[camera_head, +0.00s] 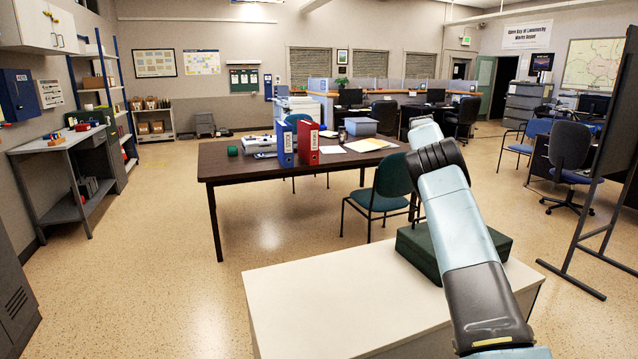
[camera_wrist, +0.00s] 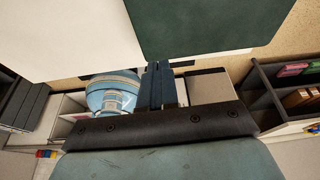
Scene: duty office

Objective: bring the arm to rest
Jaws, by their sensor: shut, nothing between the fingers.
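My arm (camera_head: 462,230) reaches up from the lower right in the head view, in front of the white-topped table (camera_head: 330,305) and the dark green case (camera_head: 412,248). My gripper is not discernible in the head view. In the wrist view my gripper (camera_wrist: 158,68) shows its dark fingers together, with nothing between them. The green case (camera_wrist: 205,25) and the pale table top (camera_wrist: 60,30) fill the top of the wrist view. I see no contact between the fingers and either one.
A dark brown table (camera_head: 240,165) stands beyond, with a blue binder (camera_head: 284,145) and a red binder (camera_head: 308,143). A green chair (camera_head: 385,190) is close behind the case. A dark board on a stand (camera_head: 615,110) is at the right. Open floor (camera_head: 150,250) lies at the left.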

